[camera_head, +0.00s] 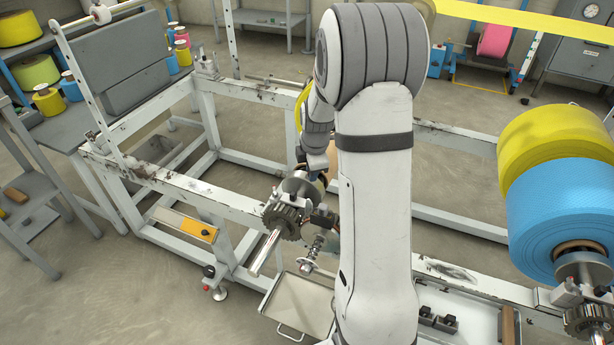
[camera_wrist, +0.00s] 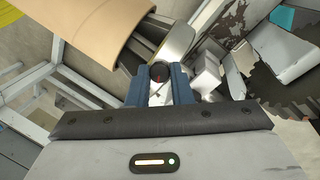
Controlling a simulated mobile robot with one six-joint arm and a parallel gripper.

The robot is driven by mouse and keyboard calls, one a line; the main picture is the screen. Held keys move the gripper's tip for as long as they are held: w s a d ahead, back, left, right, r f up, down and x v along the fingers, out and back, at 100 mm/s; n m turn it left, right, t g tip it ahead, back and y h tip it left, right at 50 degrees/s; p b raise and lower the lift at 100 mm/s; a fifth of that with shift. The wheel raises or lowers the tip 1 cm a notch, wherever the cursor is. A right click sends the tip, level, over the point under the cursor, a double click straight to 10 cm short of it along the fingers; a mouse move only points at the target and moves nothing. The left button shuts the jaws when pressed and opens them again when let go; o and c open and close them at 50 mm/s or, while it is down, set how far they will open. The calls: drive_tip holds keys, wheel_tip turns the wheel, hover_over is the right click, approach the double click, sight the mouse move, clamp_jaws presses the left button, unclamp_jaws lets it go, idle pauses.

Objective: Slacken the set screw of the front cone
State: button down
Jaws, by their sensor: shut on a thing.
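The front cone (camera_head: 299,184) is a metal piece on the shaft, beside a dark gear (camera_head: 283,219); my arm hides part of this area. In the wrist view, the cone's metal face (camera_wrist: 179,43) shows by the end of a tan cardboard core (camera_wrist: 85,35). I cannot tell whether the knob is the set screw's head or a tool. In the head view my gripper (camera_head: 317,163) is mostly hidden behind my arm.
White frame rails (camera_head: 180,188) run around the cone. Blue (camera_head: 565,225) and yellow (camera_head: 548,140) rolls stand at the right. The floor (camera_head: 90,290) at front left is clear.

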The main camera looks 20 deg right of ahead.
drive_tip(key=n+b, duration=0.1)
drive_tip(key=b, duration=0.1)
drive_tip(key=n+b, duration=0.1)
drive_tip(key=n, duration=0.1)
drive_tip(key=n+t+b, duration=0.1)
drive_tip(key=n+b, duration=0.1)
drive_tip(key=shift+s+f+b, duration=0.3)
drive_tip(key=shift+f+b, duration=0.05)
drive_tip(key=shift+f, duration=0.05)
drive_tip(key=n+b, duration=0.2)
drive_tip(key=b, duration=0.1)
drive_tip(key=shift+d+r+t, duration=0.1)
drive_tip(key=shift+r+t, duration=0.05)
drive_tip(key=shift+t, duration=0.25)
drive_tip(key=shift+r, duration=0.1)
drive_tip(key=c, duration=1.3)
unclamp_jaws()
drive_tip(key=shift+r, duration=0.1)
drive_tip(key=shift+r, duration=0.1)
drive_tip(key=shift+s+r, duration=0.1)
drive_tip(key=shift+r, duration=0.25)
drive_tip(key=p+v, duration=0.1)
drive_tip(key=v, duration=0.6)
drive_tip(key=shift+p, duration=0.3)
